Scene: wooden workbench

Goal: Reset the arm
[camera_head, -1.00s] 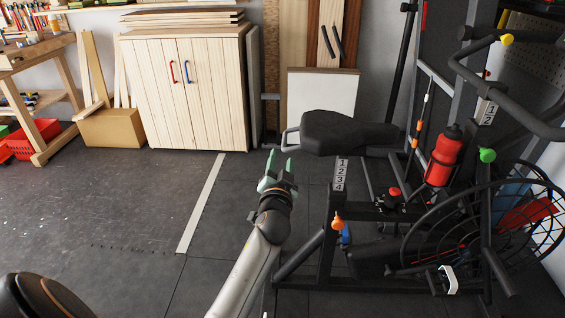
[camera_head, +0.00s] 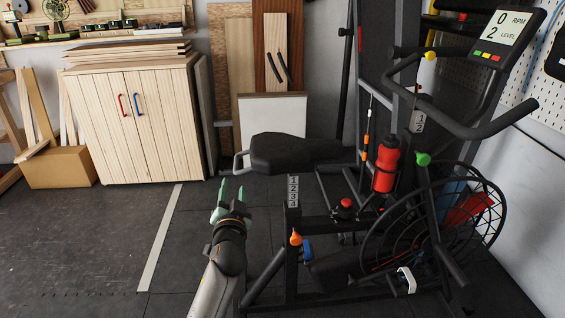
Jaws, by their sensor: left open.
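My left arm reaches in from the bottom. Its left gripper (camera_head: 231,194) has green fingertips pointing up and away, standing apart with nothing between them. It shows in front of the floor, just left of the exercise bike's numbered post (camera_head: 293,191) and below the black seat (camera_head: 295,152). It appears clear of the bike, though the exact gap is hard to tell. My right gripper is not in view.
The exercise bike fills the right side, with a red bottle (camera_head: 386,165), a wire-caged wheel (camera_head: 440,262), handlebars and a display (camera_head: 503,36). A wooden cabinet (camera_head: 140,125) and a cardboard box (camera_head: 62,168) stand at the back left. The dark floor (camera_head: 75,240) at left is clear.

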